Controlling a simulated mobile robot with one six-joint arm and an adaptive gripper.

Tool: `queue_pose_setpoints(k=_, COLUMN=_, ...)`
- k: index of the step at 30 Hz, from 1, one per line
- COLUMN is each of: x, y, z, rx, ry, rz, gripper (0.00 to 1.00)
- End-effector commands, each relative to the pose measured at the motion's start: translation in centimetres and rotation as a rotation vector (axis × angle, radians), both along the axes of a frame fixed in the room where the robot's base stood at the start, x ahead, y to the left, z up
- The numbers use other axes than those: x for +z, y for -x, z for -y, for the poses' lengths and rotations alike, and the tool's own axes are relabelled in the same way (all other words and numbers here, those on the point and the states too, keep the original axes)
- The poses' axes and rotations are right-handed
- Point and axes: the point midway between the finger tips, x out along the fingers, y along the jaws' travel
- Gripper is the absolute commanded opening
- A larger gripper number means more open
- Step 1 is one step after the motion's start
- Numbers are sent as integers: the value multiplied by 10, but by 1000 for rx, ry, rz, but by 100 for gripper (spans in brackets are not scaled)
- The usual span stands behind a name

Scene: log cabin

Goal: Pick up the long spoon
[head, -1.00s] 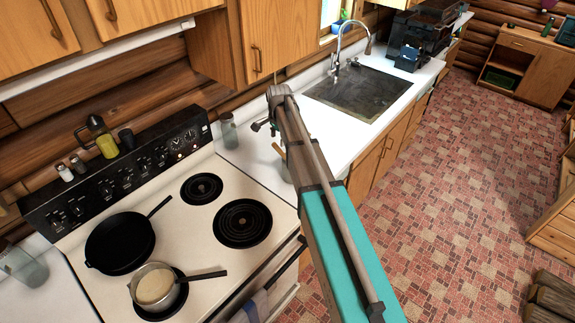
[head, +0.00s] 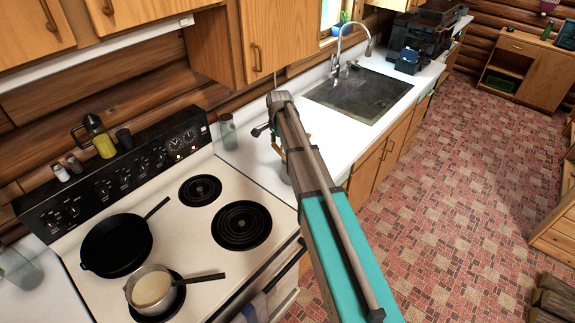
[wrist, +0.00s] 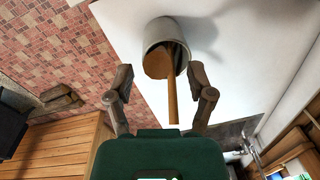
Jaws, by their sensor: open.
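The long spoon (wrist: 172,100) is brown and wood-like. It stands in a pale round cup (wrist: 157,34) on the white counter, its handle reaching out of the cup toward my gripper. My gripper (wrist: 160,80) is open, with one dark finger on each side of the handle and a gap on both sides. The spoon's lower end is inside the cup. In the head view, a small brown part of the spoon (head: 277,146) shows beside my arm, and the cup is mostly hidden behind the arm.
The stove (head: 185,235) stands at left with a black skillet (head: 116,245) and a small pot (head: 152,288). A glass jar (head: 228,132) is on the counter near my gripper. The sink (head: 360,95) lies farther back. The counter around the cup is largely clear.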

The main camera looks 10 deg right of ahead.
Motion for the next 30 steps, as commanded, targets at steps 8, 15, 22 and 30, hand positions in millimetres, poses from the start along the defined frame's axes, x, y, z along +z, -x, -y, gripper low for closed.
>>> queue_pose_setpoints(k=8, x=-25, y=-1, z=-1, rx=1, ry=0, rz=0, gripper=69)
queue_pose_setpoints(k=15, x=-32, y=-1, z=-2, rx=1, ry=0, rz=0, gripper=69)
queue_pose_setpoints(k=22, x=-32, y=-1, z=-2, rx=1, ry=0, rz=0, gripper=69)
queue_pose_setpoints(k=30, x=-32, y=-1, z=-1, rx=1, ry=0, rz=0, gripper=69)
